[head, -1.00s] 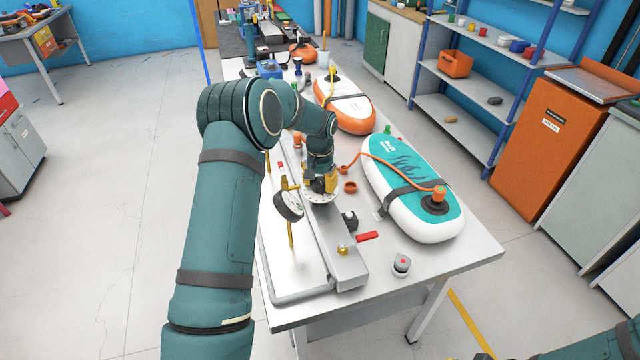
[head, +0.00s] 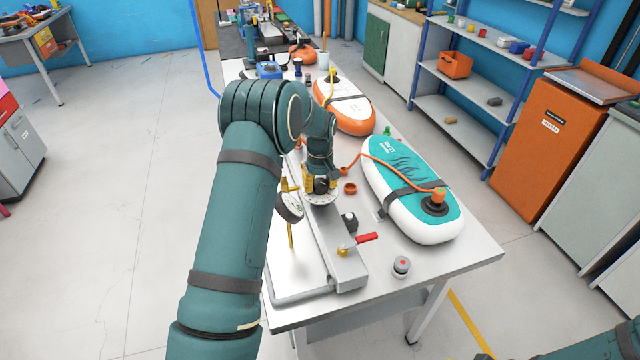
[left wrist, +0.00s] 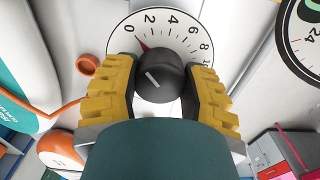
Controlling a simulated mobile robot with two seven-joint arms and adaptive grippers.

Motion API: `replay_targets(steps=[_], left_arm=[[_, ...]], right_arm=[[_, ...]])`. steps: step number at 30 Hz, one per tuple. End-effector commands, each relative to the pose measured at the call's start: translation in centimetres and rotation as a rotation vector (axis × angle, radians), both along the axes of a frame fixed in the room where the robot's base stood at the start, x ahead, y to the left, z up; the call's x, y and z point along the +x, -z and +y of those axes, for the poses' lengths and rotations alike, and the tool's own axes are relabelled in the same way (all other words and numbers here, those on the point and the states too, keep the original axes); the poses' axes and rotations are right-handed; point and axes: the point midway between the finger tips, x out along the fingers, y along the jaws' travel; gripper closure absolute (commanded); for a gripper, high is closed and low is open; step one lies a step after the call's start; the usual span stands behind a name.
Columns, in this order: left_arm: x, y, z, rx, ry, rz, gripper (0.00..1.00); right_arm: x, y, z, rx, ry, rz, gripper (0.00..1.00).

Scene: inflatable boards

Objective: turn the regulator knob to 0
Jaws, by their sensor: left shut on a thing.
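The regulator knob (left wrist: 160,82) is black and round with a white line on its face. It sits on a white dial (left wrist: 176,24) numbered 0 to 10; the dial also shows in the head view (head: 322,198). A red pointer (left wrist: 143,46) at the knob's edge points between 0 and 2, closer to 0. My left gripper (left wrist: 163,75), with yellow ribbed fingers, is shut on the knob from both sides. In the head view the left gripper (head: 320,186) stands over the dial and hides the knob. My right gripper is out of view.
A round gauge (head: 289,206) stands just left of the dial. A red-handled valve (head: 366,238) and a grey-red button (head: 401,265) lie nearer the table's front. A teal-white board (head: 400,170) with an orange hose lies to the right; an orange-white board (head: 345,107) lies behind.

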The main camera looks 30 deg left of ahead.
Motion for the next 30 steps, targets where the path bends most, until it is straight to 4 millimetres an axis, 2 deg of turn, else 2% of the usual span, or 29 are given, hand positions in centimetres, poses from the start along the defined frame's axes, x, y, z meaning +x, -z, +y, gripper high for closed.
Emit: replay_targets(steps=[18,19,21,30], left_arm=[[-0.01,0.04,0.0,0.0,-0.041,0.0,0.91],[-0.01,0.05,0.01,0.0,-0.041,0.0,0.42],[-0.01,0.04,0.01,0.0,-0.04,0.0,0.22],[0.0,-0.03,0.0,0.0,-0.04,0.0,0.22]], right_arm=[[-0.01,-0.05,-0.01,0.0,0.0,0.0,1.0],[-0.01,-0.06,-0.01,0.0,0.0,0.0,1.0],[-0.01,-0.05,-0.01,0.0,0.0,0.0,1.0],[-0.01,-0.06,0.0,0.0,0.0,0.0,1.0]])
